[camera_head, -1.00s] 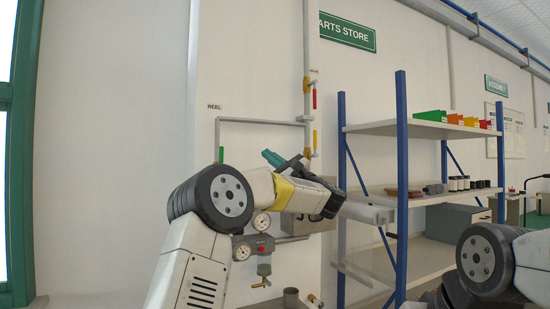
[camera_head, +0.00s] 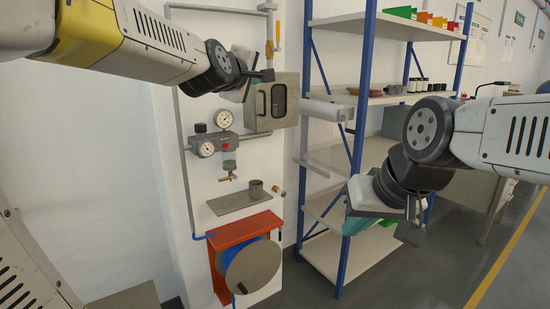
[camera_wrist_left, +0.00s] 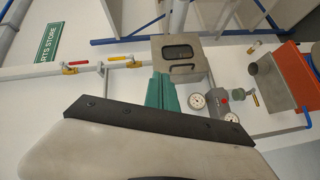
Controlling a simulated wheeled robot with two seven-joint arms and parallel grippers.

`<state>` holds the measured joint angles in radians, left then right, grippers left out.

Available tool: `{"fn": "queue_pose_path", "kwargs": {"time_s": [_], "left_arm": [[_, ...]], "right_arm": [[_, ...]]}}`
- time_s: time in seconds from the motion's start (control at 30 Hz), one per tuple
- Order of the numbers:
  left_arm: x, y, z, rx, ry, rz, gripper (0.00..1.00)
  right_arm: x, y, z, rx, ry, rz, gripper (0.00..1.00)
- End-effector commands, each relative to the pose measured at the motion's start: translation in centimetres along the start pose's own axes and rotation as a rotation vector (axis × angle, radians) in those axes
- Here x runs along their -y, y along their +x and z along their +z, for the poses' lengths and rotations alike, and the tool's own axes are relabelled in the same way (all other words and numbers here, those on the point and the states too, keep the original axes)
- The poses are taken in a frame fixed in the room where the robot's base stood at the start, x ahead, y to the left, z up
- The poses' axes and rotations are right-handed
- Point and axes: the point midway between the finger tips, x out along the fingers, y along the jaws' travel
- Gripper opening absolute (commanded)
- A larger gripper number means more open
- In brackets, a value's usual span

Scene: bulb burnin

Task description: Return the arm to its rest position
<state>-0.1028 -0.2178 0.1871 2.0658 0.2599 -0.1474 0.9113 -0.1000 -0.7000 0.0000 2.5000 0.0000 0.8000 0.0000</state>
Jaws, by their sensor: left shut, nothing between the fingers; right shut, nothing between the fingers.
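My left arm comes in from the upper left, and my left gripper (camera_head: 266,76) is in front of the wall beside a small grey windowed box (camera_head: 284,98). Its teal fingers (camera_wrist_left: 161,92) show in the left wrist view, shut and empty, with the windowed box (camera_wrist_left: 181,62) just beyond them. I cannot tell whether they touch the box. My right gripper (camera_head: 408,226) hangs low in front of the shelf unit, shut with nothing in it. Its fingertips are partly hidden by its own body.
A gauge assembly (camera_head: 228,143), a small ledge (camera_head: 228,204) with a grey cup (camera_head: 256,188), and an orange hose reel frame (camera_head: 230,234) are on the wall below the left gripper. A blue-posted shelf (camera_head: 357,130) stands right of them. Open floor (camera_head: 470,245) lies at right.

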Motion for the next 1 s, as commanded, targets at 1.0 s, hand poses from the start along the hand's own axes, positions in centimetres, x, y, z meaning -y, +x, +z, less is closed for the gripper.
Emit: {"fn": "queue_pose_path", "kwargs": {"time_s": [1.0], "left_arm": [[26.3, -25.9, 5.8, 0.721, 0.964, -0.604, 0.00]], "right_arm": [[0.0, 0.0, 0.0, 0.000, 0.000, 0.000, 0.00]]}}
